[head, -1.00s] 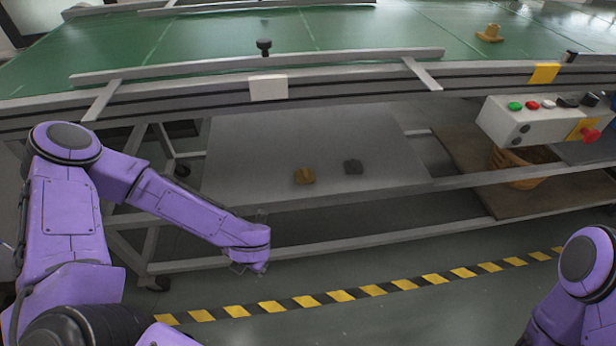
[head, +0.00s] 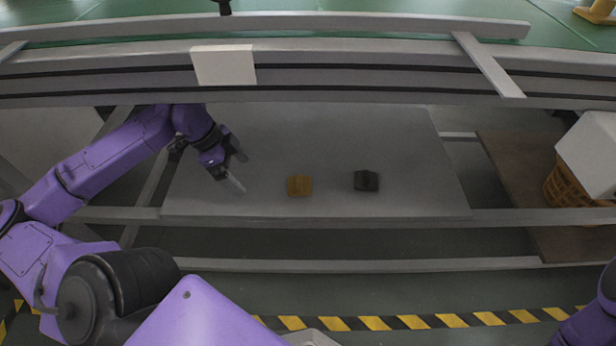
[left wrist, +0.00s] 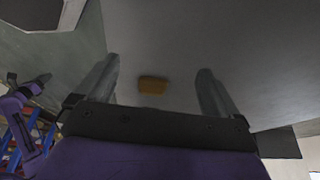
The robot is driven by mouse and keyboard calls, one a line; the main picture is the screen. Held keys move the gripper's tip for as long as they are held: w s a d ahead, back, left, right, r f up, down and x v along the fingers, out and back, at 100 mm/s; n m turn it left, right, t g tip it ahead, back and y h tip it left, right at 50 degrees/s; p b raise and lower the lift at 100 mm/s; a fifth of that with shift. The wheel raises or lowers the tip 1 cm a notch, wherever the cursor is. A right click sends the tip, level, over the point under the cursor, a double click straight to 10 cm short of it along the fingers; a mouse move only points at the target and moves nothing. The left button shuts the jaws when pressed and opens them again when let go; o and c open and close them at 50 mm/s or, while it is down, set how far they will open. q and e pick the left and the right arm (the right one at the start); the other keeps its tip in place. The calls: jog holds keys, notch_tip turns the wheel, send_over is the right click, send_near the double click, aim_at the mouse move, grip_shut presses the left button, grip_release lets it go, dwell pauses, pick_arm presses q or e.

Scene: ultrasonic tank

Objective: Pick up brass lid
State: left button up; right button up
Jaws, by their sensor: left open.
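The brass lid (head: 300,186) looks like a small brass-coloured block lying on the grey lower shelf (head: 410,135) under the conveyor. It also shows in the left wrist view (left wrist: 152,86), between the two fingers and beyond them. My left gripper (head: 237,168) is over the left part of the shelf, to the left of the lid and apart from it. Its fingers are spread and nothing is between them. My right gripper is out of view; only a bit of my right arm shows at the lower right edge.
A dark grey block (head: 366,181) lies on the shelf just right of the lid. The conveyor frame (head: 350,72) runs above the shelf, and a rail (head: 380,218) runs along its front edge. A wicker basket (head: 575,187) stands at the right. The shelf between gripper and lid is clear.

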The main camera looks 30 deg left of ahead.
pick_arm(q)
jog(key=b, duration=0.3)
send_over(299, 181)
jog(key=s+a, duration=0.2)
jog(key=a, duration=0.1)
jog(key=shift+d, duration=0.15)
jog(key=x, duration=0.1)
jog(key=b+x, duration=0.1)
jog(key=x, duration=0.3)
jog(key=shift+w+d+b, duration=0.2)
jog(key=shift+d+b, duration=0.1)
jog(key=shift+d, duration=0.1)
jog(key=shift+r, duration=0.1)
jog(key=c, duration=1.4)
